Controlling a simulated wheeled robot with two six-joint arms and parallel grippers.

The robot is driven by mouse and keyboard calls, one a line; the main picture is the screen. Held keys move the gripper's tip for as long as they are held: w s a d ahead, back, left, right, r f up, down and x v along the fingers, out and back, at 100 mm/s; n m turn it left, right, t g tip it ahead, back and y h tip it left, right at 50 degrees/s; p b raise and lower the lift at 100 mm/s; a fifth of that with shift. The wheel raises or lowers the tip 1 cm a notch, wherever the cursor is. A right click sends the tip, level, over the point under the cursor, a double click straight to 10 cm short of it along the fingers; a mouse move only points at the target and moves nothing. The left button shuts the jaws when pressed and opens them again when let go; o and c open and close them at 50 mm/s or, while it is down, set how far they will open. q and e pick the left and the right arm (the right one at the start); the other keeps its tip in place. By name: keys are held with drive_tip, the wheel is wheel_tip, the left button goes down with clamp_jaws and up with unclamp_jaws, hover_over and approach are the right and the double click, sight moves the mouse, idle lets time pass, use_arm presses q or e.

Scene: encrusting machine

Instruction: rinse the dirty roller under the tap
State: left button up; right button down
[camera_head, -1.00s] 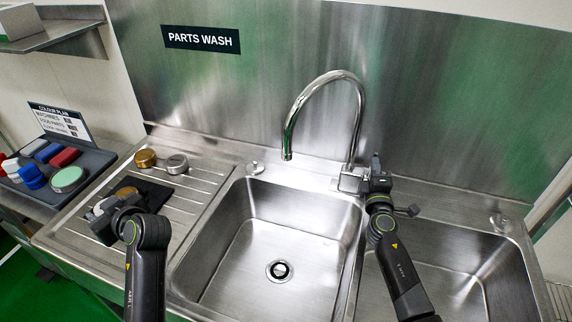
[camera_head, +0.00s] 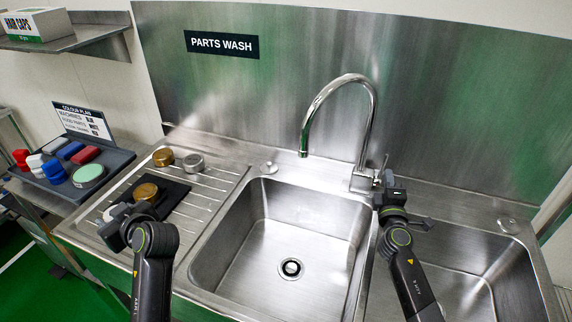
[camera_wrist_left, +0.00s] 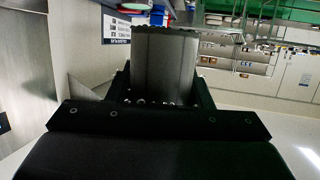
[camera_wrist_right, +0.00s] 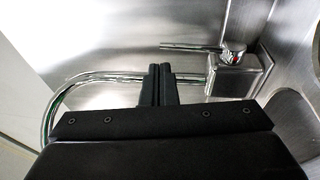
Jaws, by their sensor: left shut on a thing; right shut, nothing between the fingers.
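My left gripper (camera_head: 118,222) is over the front left of the drainboard. It is shut on a grey roller (camera_wrist_left: 165,65), which fills the space between its fingers in the left wrist view. Dirt on the roller cannot be made out. The curved chrome tap (camera_head: 371,115) stands behind the left sink basin (camera_head: 245,245), its spout over the basin. No water stream shows. My right gripper (camera_wrist_right: 160,85) is shut and empty, close to the tap's body and lever (camera_wrist_right: 192,47). Whether it touches the tap is not clear.
A brass-coloured roller (camera_head: 163,157) and a grey one (camera_head: 193,164) stand at the back of the drainboard (camera_head: 228,183). Another brass-coloured piece (camera_head: 146,191) sits on a black mat (camera_head: 174,196). A tray of coloured brushes (camera_head: 112,168) is at left. The left basin is empty.

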use_arm(q)
drive_tip(key=shift+r, duration=0.15)
drive_tip(key=shift+w+d, duration=0.15)
drive_tip(key=shift+w, duration=0.2)
drive_tip(key=shift+w+d+f, duration=0.2)
drive_tip(key=shift+w+d, duration=0.05)
drive_tip(key=shift+w, duration=0.15)
drive_tip(key=shift+s+a+r, duration=0.1)
drive_tip(key=shift+s+a, duration=0.15)
drive_tip(key=shift+s, duration=0.2)
drive_tip(key=shift+w+d, duration=0.1)
drive_tip(key=shift+w, duration=0.15)
use_arm(e)
drive_tip(key=r+v, duration=0.1)
drive_tip(key=v, duration=0.7)
drive_tip(key=shift+f, duration=0.3)
use_arm(q)
drive_tip(key=shift+s, duration=0.1)
use_arm(e)
drive_tip(key=shift+s, duration=0.15)
